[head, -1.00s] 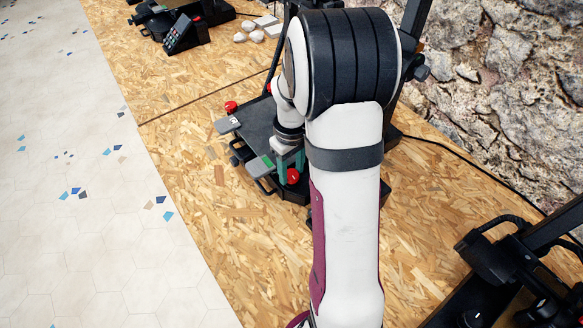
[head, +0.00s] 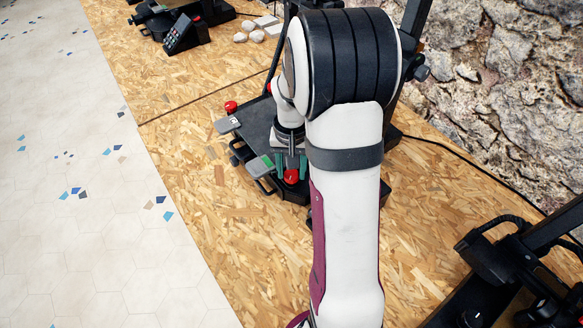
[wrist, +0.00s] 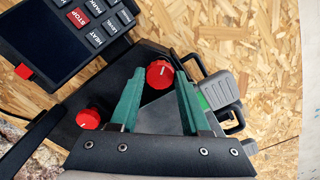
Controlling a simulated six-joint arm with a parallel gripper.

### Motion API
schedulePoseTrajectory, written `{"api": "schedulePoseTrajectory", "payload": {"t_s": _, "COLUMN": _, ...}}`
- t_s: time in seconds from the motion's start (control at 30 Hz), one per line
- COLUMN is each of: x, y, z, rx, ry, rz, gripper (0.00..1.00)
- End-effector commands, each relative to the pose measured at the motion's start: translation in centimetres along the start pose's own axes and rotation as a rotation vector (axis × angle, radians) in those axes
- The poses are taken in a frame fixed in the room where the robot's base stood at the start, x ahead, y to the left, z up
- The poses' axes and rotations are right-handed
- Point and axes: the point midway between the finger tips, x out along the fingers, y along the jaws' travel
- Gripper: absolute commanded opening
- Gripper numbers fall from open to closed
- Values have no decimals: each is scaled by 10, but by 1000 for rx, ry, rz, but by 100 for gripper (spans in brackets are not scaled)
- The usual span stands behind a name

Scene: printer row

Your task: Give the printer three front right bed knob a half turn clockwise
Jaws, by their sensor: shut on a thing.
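A red bed knob (head: 291,176) sits at the near corner of the middle printer, whose dark bed (head: 256,122) is partly behind my arm. My gripper (head: 291,168) is over that corner with its green fingers on either side of the knob. In the wrist view the same knob (wrist: 159,74) shows a white mark and lies between the fingertips of my gripper (wrist: 158,73), which is shut on it. A second red knob (head: 231,106) stands at the far front corner. In the wrist view another red knob (wrist: 88,119) is left of the fingers.
A grey tab with a green patch (wrist: 218,90) lies close to the right finger in the wrist view. A keypad screen (wrist: 65,40) is at upper left there. Other printers stand at the far end (head: 180,25) and near right (head: 510,265). Bare chipboard lies between.

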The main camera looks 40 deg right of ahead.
Motion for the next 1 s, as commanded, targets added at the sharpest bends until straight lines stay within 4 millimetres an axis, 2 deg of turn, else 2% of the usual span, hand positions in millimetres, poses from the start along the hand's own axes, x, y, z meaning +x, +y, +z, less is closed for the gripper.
{"api": "schedulePoseTrajectory", "payload": {"t_s": 0.67, "x": -1, "y": 0, "z": -1, "rx": 60, "ry": 3, "rz": 0, "gripper": 0}}
{"api": "schedulePoseTrajectory", "payload": {"t_s": 0.7, "x": -1, "y": 0, "z": -1, "rx": 60, "ry": 3, "rz": 0, "gripper": 48}}
{"api": "schedulePoseTrajectory", "payload": {"t_s": 0.77, "x": -1, "y": 0, "z": -1, "rx": 60, "ry": 2, "rz": 0, "gripper": 59}}
{"api": "schedulePoseTrajectory", "payload": {"t_s": 1.0, "x": -1, "y": 0, "z": 0, "rx": 59, "ry": 1, "rz": 0, "gripper": 59}}
